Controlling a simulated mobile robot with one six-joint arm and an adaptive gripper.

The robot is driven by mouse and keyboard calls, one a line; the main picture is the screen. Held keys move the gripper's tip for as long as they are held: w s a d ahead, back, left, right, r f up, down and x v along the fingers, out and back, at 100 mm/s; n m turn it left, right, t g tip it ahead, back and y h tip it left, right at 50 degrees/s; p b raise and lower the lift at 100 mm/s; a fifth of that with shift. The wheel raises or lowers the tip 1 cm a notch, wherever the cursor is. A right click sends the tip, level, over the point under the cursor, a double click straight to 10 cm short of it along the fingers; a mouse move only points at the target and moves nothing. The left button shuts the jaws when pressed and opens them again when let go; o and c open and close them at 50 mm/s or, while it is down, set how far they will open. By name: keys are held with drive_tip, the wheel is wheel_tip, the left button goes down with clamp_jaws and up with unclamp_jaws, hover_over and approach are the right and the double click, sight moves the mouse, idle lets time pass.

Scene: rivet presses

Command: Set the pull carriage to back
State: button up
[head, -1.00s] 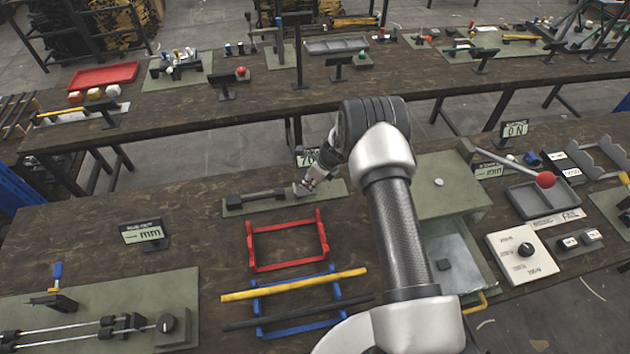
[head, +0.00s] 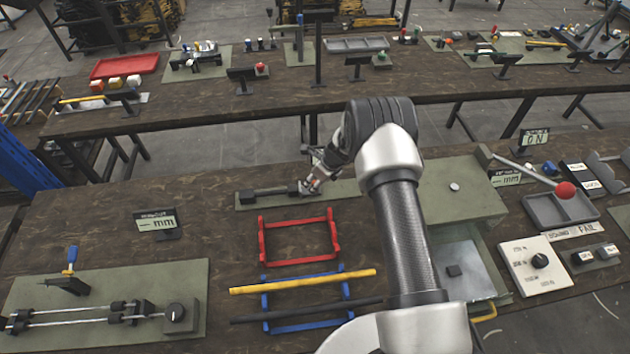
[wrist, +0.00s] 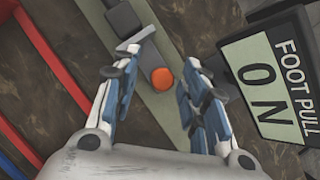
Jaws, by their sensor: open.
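The foot-pull fixture is a narrow green plate (head: 262,204) behind the red frame, carrying a dark bar and block (head: 268,194). I take the carriage to be on it, but cannot make it out surely. In the wrist view the green plate (wrist: 180,110) runs under a dark block (wrist: 123,18) and a grey piece (wrist: 146,55) with a round orange end (wrist: 162,78). My gripper (wrist: 157,66) is open. Its fingers stand apart on either side of the orange end, with nothing clearly gripped. In the head view my gripper (head: 314,182) is at the fixture's right end.
A display reading "FOOT PULL 0 N" (wrist: 270,78) stands close to the right finger. A red frame (head: 264,240) and a blue frame (head: 266,304) with a yellow bar (head: 300,281) lie in front. A two-rod slide (head: 75,312) is at left.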

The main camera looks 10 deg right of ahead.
drive_tip(key=v, duration=1.2)
